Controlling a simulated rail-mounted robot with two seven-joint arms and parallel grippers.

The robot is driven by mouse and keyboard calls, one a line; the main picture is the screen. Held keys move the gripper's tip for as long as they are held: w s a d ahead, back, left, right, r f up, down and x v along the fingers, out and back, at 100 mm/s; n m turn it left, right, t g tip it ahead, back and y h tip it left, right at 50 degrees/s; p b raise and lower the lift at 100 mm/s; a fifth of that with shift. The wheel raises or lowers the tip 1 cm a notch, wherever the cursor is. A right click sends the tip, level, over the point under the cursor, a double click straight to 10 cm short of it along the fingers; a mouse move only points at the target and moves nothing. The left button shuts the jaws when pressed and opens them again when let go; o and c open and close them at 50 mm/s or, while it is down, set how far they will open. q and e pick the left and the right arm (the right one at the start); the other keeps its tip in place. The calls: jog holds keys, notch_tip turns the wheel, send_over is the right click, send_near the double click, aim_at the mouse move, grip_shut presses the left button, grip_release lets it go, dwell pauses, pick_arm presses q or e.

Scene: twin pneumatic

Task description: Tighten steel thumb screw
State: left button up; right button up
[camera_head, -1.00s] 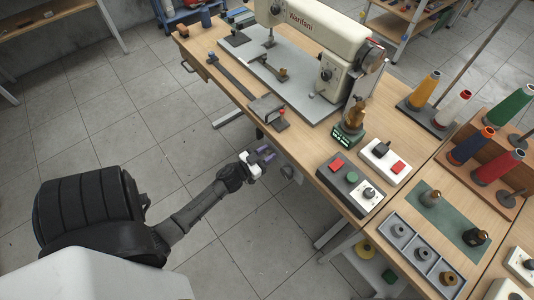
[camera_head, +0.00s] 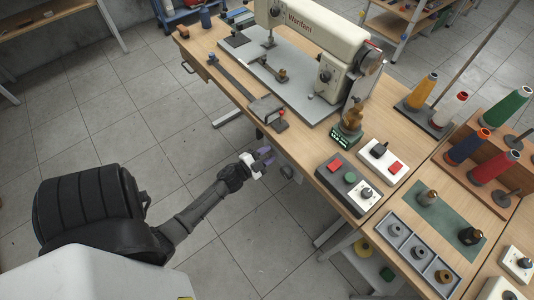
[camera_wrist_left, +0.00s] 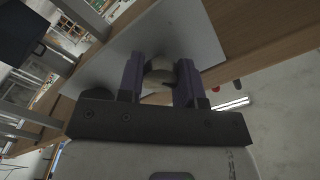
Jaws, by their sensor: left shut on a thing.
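My left gripper (camera_head: 266,157) is at the front edge of the sewing table, just below the tabletop. The left wrist view shows its two purple fingers (camera_wrist_left: 160,82) on either side of a pale round knob, which looks like the steel thumb screw (camera_wrist_left: 159,70). The fingers are shut on it. Behind the knob is a flat grey plate (camera_wrist_left: 110,62) under the wooden tabletop. In the head view the screw is hidden by the gripper and the table edge. My right gripper is not in view.
The wooden table (camera_head: 228,86) carries a cream sewing machine (camera_head: 310,30), a control box with red and green buttons (camera_head: 348,180), and a grey tray (camera_head: 408,245). Thread cones stand at the right. The floor (camera_head: 130,110) left of the table is clear.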

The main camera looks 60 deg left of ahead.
pick_arm(q)
jog(key=m, duration=0.5)
jog(key=shift+m, duration=0.4)
dwell(0.4)
jog(key=o, duration=0.9)
jog(key=shift+o, duration=0.2)
jog(key=shift+s, duration=0.1)
